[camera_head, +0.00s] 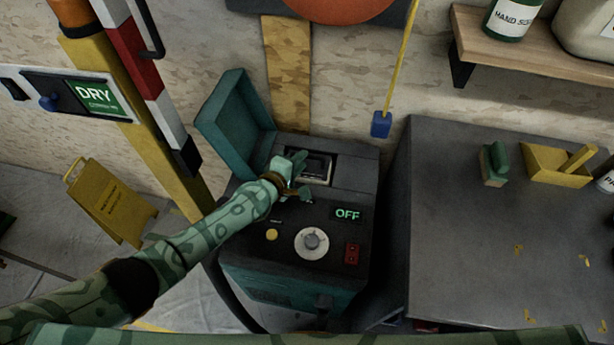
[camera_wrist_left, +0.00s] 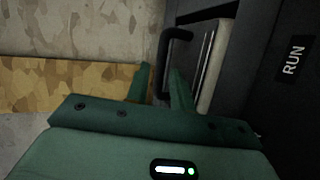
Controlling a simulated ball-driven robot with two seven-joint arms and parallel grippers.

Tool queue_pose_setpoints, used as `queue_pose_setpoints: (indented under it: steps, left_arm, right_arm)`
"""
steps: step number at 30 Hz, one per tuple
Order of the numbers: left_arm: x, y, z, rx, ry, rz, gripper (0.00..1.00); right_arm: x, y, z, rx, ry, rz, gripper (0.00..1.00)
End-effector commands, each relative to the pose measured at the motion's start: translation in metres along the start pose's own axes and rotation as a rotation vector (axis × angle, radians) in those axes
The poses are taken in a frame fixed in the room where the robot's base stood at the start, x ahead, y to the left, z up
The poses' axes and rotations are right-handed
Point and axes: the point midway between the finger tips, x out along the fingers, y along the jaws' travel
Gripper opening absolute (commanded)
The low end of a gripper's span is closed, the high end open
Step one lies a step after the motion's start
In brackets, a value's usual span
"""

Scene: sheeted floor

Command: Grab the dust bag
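A teal and black machine (camera_head: 345,265) stands on the floor with its teal lid (camera_head: 238,118) open. In its open top bay sits a pale-edged dark piece (camera_head: 318,167), which looks like the dust bag; most of it is hidden in the bay. In the left wrist view its pale edge (camera_wrist_left: 212,68) and a black loop handle (camera_wrist_left: 163,62) show. My left gripper (camera_head: 300,172) is at the bay's left side. In the left wrist view its fingers (camera_wrist_left: 160,82) are apart, with the handle showing between them; I cannot tell whether they touch it. My right gripper is out of view.
The machine's panel has a dial (camera_head: 311,243), a yellow button and an OFF display (camera_head: 347,214). A grey bench (camera_head: 470,250) with a green brush and yellow dustpan (camera_head: 555,165) stands right. A striped post (camera_head: 150,125) and a yellow floor sign (camera_head: 110,203) are left.

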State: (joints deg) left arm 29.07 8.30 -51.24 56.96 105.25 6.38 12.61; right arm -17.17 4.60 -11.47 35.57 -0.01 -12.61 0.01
Motion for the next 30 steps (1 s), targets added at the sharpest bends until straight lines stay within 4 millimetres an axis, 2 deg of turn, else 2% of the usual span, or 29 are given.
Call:
queue_pose_setpoints:
  steps: [1,3,8,15,18,30]
  left_arm:
    - [0.011,-0.006,0.0,0.0,-0.001,-0.001,0.24]
    - [0.024,-0.007,0.0,-0.002,-0.001,-0.002,0.24]
    - [0.041,-0.004,0.0,0.0,-0.001,-0.001,0.24]
    - [0.041,0.0,0.0,0.0,0.0,0.0,0.24]
    - [0.041,-0.001,0.0,0.0,0.0,0.0,0.0]
    - [0.041,-0.002,-0.001,0.003,0.001,-0.002,0.0]
  right_arm:
    - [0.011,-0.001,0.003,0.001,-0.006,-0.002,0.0]
    - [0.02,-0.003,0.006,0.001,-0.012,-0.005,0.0]
    - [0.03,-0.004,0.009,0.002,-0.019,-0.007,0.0]
    - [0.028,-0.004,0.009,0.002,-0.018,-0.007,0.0]
    - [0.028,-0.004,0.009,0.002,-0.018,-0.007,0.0]
    - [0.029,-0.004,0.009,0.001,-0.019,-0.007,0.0]
